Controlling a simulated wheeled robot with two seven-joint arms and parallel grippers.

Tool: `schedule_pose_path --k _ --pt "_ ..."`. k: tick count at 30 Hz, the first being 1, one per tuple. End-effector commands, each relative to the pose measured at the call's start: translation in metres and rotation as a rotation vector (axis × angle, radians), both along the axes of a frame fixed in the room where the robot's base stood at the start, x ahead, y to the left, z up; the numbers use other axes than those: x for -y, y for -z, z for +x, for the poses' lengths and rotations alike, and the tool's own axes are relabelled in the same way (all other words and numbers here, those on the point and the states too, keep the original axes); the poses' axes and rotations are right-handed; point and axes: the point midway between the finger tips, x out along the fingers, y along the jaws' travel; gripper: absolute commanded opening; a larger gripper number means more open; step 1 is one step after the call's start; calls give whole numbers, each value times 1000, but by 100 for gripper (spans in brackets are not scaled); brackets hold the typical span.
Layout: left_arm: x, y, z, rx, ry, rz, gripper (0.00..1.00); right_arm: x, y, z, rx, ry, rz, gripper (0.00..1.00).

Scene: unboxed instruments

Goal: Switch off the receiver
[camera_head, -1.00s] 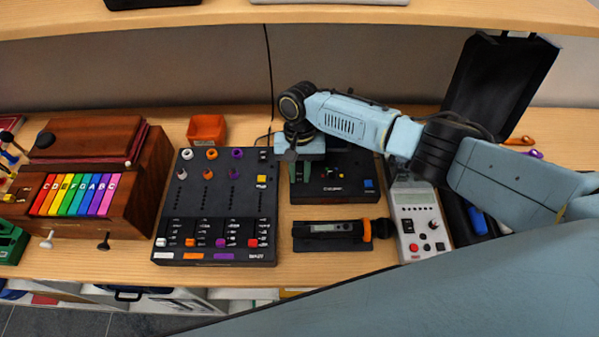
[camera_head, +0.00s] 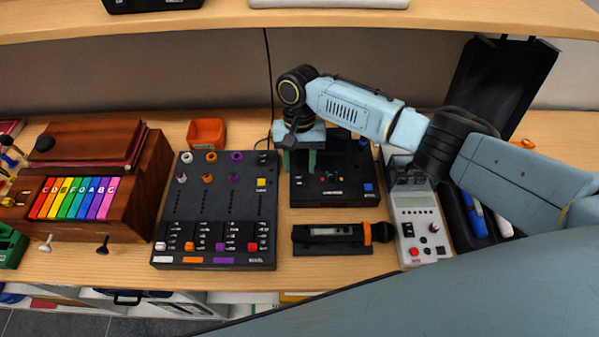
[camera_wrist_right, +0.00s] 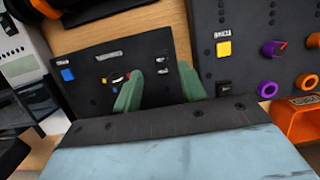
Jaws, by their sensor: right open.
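The black box with a blue square button and small coloured lights, which looks like the receiver (camera_head: 348,190), sits on the table behind the microphone. In the right wrist view its top face (camera_wrist_right: 95,60) shows the blue button (camera_wrist_right: 67,74), small coloured parts near the middle and small pale switches (camera_wrist_right: 161,66) near one finger. My right gripper (camera_head: 298,162) is over the left part of the box, with its green fingers apart and nothing between them. Its fingers (camera_wrist_right: 160,92) hide part of the face in the wrist view. Contact with the box cannot be told. My left gripper is not in view.
A black mixer (camera_head: 218,200) stands close on the left, with an orange bin (camera_head: 206,132) behind it. A microphone (camera_head: 335,233) lies in front. A grey-white device (camera_head: 420,222) stands on the right. A shelf (camera_head: 420,14) crosses above the back.

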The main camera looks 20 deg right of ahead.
Motion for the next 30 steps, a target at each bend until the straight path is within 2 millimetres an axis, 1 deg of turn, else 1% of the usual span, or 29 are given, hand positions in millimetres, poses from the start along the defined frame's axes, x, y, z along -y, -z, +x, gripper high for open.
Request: schedule_pose_path --k 1,3,6,9,12,17,30 --pt "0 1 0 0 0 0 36 1 -11 4 3 1 1 42" --pt "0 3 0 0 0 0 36 2 -26 8 5 1 2 42" --pt "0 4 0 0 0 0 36 3 -45 12 3 0 2 42" --pt "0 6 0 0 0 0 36 5 -60 16 1 0 1 42" --pt "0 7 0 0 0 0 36 5 -70 18 1 1 -1 42" --pt "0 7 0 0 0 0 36 6 -76 19 0 1 0 42" --pt "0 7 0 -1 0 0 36 6 -76 19 0 1 0 42"
